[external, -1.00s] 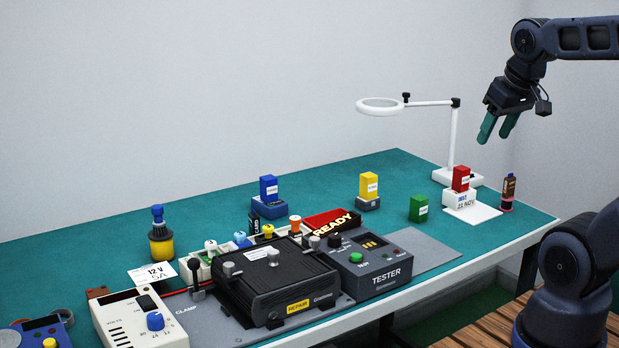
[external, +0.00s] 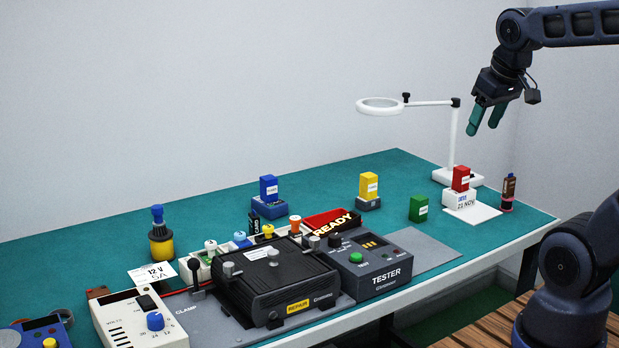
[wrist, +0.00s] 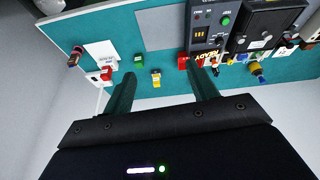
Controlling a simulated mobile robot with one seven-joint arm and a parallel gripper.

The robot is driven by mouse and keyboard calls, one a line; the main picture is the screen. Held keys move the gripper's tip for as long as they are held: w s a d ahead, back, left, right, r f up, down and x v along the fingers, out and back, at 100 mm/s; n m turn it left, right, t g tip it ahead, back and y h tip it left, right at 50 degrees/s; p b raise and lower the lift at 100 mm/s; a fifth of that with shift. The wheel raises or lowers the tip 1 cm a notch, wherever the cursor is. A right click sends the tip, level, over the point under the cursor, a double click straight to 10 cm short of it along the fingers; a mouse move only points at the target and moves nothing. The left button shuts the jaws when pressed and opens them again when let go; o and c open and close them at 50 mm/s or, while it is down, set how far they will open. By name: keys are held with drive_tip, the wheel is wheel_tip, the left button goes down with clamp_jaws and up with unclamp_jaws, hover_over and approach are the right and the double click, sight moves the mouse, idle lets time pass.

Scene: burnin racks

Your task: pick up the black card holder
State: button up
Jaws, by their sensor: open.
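A small black upright piece with pale marking (external: 254,223) stands behind the row of coloured knobs, near the blue block, in the external view. It looks like the black card holder, but it is too small to be sure. I cannot pick it out clearly in the wrist view. My gripper (external: 483,126) is open and empty, high above the far right of the bench, well apart from that piece. In the wrist view the green fingers of my gripper (wrist: 163,72) are spread, with the yellow block (wrist: 156,78) on the bench showing between them.
A white magnifier lamp (external: 454,140) stands near my gripper. Blue (external: 269,186), yellow (external: 369,186), green (external: 418,208) and red (external: 461,178) blocks stand on the bench. A red READY bin (external: 325,218), tester (external: 370,267) and black clamped unit (external: 275,285) crowd the front.

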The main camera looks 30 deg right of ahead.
drive_tip(key=w+a+r+n+g, duration=0.15)
drive_tip(key=w+a+n, duration=0.25)
drive_tip(key=w, duration=1)
drive_tip(key=n+g+h, duration=0.2)
drive_tip(key=n+g, duration=0.1)
drive_tip(key=n, duration=0.8)
hover_over(254, 215)
drive_tip(key=f, duration=2.3)
drive_tip(key=shift+a+f, duration=0.25)
drive_tip(key=shift+f, duration=0.1)
drive_tip(key=shift+w+a+f, duration=0.1)
drive_tip(key=shift+a+f, duration=0.05)
drive_tip(key=shift+f, duration=0.35)
drive_tip(key=f, duration=0.7)
drive_tip(key=d+f, duration=0.1)
drive_tip(key=f, duration=0.2)
drive_tip(key=shift+f, duration=0.2)
drive_tip(key=c, duration=1)
drive_tip(key=shift+r, duration=0.1)
drive_tip(key=shift+c, duration=0.2)
